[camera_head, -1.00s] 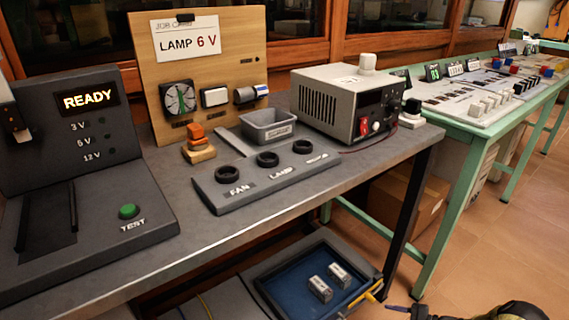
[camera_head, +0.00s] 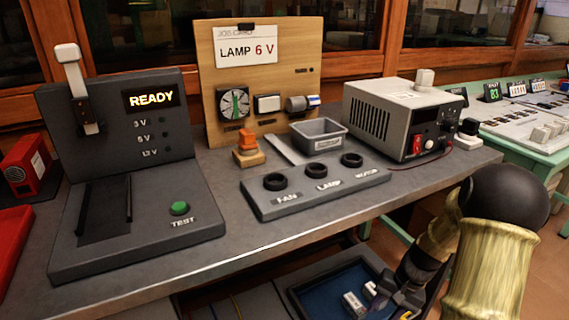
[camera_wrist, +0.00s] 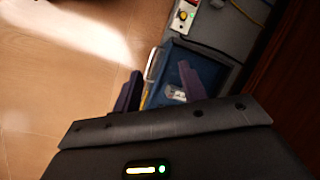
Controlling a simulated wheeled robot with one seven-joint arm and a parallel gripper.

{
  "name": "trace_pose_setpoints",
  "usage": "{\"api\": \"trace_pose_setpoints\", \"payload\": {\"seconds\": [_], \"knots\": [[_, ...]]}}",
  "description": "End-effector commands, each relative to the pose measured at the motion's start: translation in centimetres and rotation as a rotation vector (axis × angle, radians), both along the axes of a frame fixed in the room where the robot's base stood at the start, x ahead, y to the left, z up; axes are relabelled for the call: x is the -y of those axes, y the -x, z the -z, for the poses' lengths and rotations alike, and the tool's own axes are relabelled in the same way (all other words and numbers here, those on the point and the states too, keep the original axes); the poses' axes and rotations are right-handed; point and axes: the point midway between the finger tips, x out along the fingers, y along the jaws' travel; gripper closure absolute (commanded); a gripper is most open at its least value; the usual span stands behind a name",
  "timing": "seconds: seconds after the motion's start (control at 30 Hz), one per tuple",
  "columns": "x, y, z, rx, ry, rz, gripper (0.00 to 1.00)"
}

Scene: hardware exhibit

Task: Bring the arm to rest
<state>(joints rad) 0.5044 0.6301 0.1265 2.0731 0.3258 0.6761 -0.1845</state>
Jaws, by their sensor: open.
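My gripper (camera_head: 392,290) is at the lower right of the head view, with my arm bent above it. It hangs beside the bench, over or near the blue-lined tray (camera_head: 325,291) below. In the wrist view the two dark fingers of my gripper (camera_wrist: 160,72) stand apart with nothing held between them. The tray shows beyond the fingers in the wrist view (camera_wrist: 208,62), with a pale block (camera_wrist: 175,93) in it. My arm hides part of the tray in the head view.
The grey bench (camera_head: 230,262) carries a tester reading READY (camera_head: 152,98), a wooden job-card board (camera_head: 262,70), a three-socket strip (camera_head: 318,187), a grey bin (camera_head: 320,136) and a power supply (camera_head: 402,118). A green table (camera_head: 541,151) stands at right. Floor (camera_wrist: 60,100) is clear at left in the wrist view.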

Motion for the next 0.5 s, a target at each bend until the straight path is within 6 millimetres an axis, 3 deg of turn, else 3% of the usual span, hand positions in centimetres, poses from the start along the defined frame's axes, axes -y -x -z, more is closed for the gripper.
{"api": "trace_pose_setpoints", "payload": {"seconds": [0.2,0.5], "knots": [[-3.8,2.2,-4.7,0.096,0.161,-0.163,0.58],[-7.8,5.8,-9.2,0.256,0.305,-0.338,0.58]]}}
